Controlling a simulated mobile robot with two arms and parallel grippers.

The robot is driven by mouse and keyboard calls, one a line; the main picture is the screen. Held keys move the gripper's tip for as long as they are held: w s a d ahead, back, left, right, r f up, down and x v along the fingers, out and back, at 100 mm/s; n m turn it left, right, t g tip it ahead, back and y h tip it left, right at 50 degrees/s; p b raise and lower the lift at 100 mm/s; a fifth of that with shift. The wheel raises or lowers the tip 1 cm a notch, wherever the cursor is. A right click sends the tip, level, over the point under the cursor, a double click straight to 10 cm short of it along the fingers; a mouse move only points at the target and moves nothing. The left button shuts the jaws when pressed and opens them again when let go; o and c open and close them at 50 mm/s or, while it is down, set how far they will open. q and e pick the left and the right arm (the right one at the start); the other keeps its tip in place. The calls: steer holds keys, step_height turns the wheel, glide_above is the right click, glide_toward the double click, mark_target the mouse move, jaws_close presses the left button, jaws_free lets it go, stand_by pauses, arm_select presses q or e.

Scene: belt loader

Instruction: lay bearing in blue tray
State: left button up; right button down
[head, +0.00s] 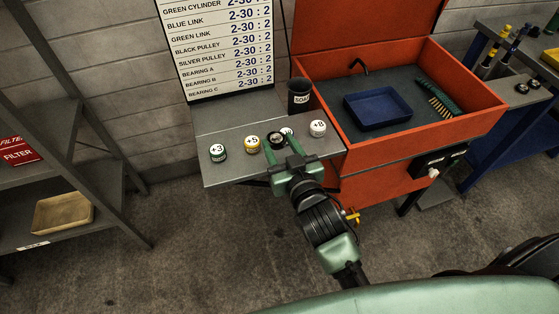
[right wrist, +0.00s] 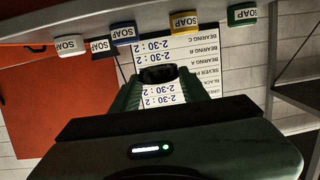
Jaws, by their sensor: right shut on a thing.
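The blue tray (head: 378,121) lies flat inside the orange wash basin in the head view; its floor looks empty. My right gripper (head: 282,148) is over the grey side shelf, left of the basin and apart from the tray. It is shut on a small dark round thing, seemingly the bearing (head: 275,139), which also shows between the fingers in the right wrist view (right wrist: 158,75). The fingers hide part of it. My left gripper is not in view.
On the grey shelf (head: 235,124) stand small cans: green (head: 218,153), yellow (head: 252,144) and white (head: 318,128), plus one partly hidden blue can (right wrist: 123,33). A black soap cup (head: 299,96) stands behind. The orange basin (head: 432,137) has raised walls, a spout and a green brush (head: 438,97).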

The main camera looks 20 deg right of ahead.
mark_target(280, 162)
step_height(280, 162, down, 7)
steer(key=shift+r, duration=0.2)
stand_by(0.3)
steer(key=shift+f, duration=0.15)
steer(key=c, duration=0.7)
jaws_free()
steer(key=shift+c, duration=0.2)
